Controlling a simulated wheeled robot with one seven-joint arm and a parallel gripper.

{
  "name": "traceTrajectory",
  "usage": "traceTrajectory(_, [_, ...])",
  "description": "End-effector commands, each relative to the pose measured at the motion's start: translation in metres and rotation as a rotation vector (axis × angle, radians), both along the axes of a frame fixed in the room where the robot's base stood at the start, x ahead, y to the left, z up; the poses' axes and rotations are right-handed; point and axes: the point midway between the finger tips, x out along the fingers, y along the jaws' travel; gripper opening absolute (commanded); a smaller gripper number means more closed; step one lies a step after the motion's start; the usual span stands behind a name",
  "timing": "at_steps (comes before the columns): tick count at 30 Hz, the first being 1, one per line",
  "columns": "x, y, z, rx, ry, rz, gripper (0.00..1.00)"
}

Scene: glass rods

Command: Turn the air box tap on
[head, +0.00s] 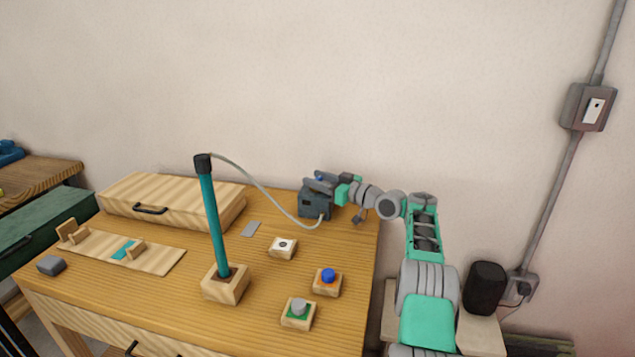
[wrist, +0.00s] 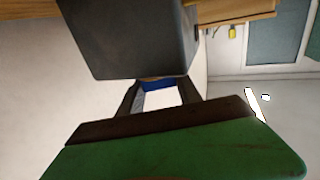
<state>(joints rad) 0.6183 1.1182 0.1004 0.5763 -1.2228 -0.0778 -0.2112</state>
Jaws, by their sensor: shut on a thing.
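The air box (head: 312,206) is a small dark grey-blue box at the back right of the wooden table, with a pale hose on its front. Its small blue tap (head: 319,176) shows at the top, partly hidden by my gripper (head: 322,183). My gripper reaches in from the right and is shut on the blue tap. In the wrist view the dark box (wrist: 130,40) fills the upper part, and the blue tap (wrist: 157,85) lies between the fingertips (wrist: 158,88). The tap's exact angle cannot be told.
The hose (head: 262,190) runs to a tall teal tube (head: 214,220) in a wooden block. Wooden blocks with a blue knob (head: 328,275), a grey knob (head: 298,306) and a white top (head: 284,245) stand in front. A wooden case (head: 170,200) lies at the back left.

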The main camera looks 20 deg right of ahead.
Motion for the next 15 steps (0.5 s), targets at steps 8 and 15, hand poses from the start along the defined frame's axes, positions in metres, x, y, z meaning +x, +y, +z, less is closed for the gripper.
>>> traceTrajectory(8, [0.0, 0.0006, 0.0005, 0.0, -0.001, 0.001, 0.6])
traceTrajectory(15, [0.0001, 0.0008, -0.0003, 0.0, 0.0, 0.001, 0.63])
